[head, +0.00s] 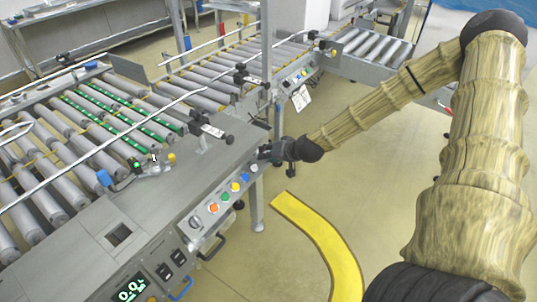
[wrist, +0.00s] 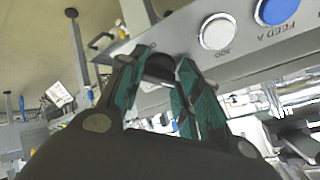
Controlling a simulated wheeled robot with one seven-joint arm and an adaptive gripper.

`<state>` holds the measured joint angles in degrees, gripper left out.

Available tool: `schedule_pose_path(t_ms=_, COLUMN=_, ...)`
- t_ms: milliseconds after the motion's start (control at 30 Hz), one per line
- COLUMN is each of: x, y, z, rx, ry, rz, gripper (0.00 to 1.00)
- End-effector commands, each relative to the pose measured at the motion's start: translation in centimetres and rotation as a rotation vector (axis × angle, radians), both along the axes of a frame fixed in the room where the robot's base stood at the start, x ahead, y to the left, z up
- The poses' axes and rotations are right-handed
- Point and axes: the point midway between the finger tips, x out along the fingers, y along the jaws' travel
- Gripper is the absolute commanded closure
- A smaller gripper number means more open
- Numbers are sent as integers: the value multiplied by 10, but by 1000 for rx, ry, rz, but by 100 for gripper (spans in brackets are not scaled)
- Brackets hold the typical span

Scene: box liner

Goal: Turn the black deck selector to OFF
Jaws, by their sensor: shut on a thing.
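The black deck selector (wrist: 160,68) is a dark round knob near the end of the grey control panel, beside the white JOG button (wrist: 217,31). My gripper (wrist: 160,78) has its two teal-padded fingers on either side of the knob and is shut on it. In the head view my gripper (head: 267,152) is at the far right end of the panel and covers the selector. The selector's pointer and its OFF marking cannot be made out in either view.
A row of coloured buttons, including a blue one (head: 245,177), runs along the panel front. A green display (head: 131,290) and black switches are nearer. Roller conveyors (head: 100,120) lie to the left. Open floor with a yellow curved strip (head: 320,235) is on the right.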

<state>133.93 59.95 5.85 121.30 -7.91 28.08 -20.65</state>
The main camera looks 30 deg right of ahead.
Motion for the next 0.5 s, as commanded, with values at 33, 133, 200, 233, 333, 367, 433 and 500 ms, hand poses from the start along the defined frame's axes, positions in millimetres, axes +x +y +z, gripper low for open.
schedule_pose_path(t_ms=33, x=0, y=0, z=1, rx=11, ry=7, rz=-16, gripper=90)
schedule_pose_path(t_ms=133, x=0, y=0, z=1, rx=47, ry=22, rz=-60, gripper=90)
schedule_pose_path(t_ms=200, x=0, y=0, z=2, rx=77, ry=34, rz=-98, gripper=90)
schedule_pose_path(t_ms=233, x=0, y=0, z=2, rx=91, ry=40, rz=-116, gripper=90)
schedule_pose_path(t_ms=333, x=0, y=1, z=3, rx=142, ry=62, rz=-179, gripper=90)
schedule_pose_path(t_ms=367, x=0, y=1, z=3, rx=158, ry=68, rz=-199, gripper=90)
schedule_pose_path(t_ms=433, x=0, y=1, z=3, rx=195, ry=84, rz=-245, gripper=90)
schedule_pose_path(t_ms=500, x=1, y=1, z=3, rx=232, ry=99, rz=-291, gripper=90)
